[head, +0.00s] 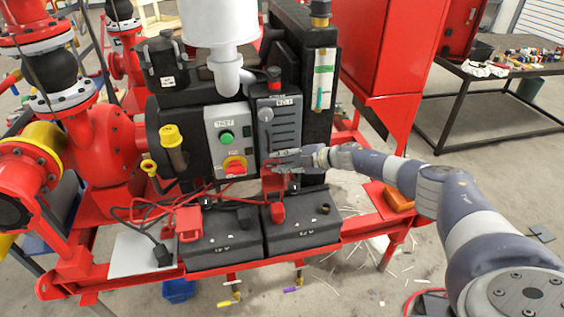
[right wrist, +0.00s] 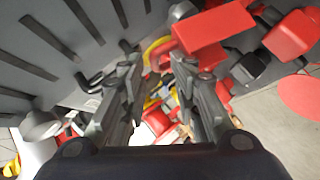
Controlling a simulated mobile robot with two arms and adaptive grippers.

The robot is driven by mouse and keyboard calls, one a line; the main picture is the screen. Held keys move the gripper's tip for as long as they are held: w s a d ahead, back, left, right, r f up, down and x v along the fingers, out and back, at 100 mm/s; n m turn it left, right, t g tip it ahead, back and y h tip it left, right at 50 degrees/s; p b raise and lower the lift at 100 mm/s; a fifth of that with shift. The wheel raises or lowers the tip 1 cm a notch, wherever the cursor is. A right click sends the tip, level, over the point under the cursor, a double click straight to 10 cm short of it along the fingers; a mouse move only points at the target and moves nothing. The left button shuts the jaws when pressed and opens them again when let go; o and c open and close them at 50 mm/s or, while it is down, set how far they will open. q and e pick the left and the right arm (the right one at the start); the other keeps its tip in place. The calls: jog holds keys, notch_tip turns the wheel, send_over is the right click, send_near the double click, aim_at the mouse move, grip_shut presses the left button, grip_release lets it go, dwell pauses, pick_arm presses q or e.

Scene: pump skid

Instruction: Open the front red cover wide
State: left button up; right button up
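My right gripper (head: 282,160) reaches in from the right, in front of the grey vented panel (head: 282,121). Its two fingers (right wrist: 158,95) are apart in the right wrist view, with nothing held between them. A red cover-like piece (head: 270,185) sits just below the fingers, partly hidden by them. Another red cover (head: 188,222) sits on the left battery. In the right wrist view a red block (right wrist: 200,38) shows beyond the fingertips and a second red block (right wrist: 290,35) lies to the right. I cannot tell which is the front cover. No left gripper shows.
Two black batteries (head: 225,240) stand on the red skid frame, with red cables looping at left. A control box with green button (head: 226,136) and red knob (head: 235,168) is left of the fingers. A red cabinet (head: 380,45) stands behind my right arm.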

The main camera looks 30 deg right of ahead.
jog(key=shift+s+a, duration=0.1)
jog(key=shift+a, duration=0.1)
jog(key=v, duration=1.2)
jog(key=shift+d, duration=0.2)
jog(key=shift+a, duration=0.1)
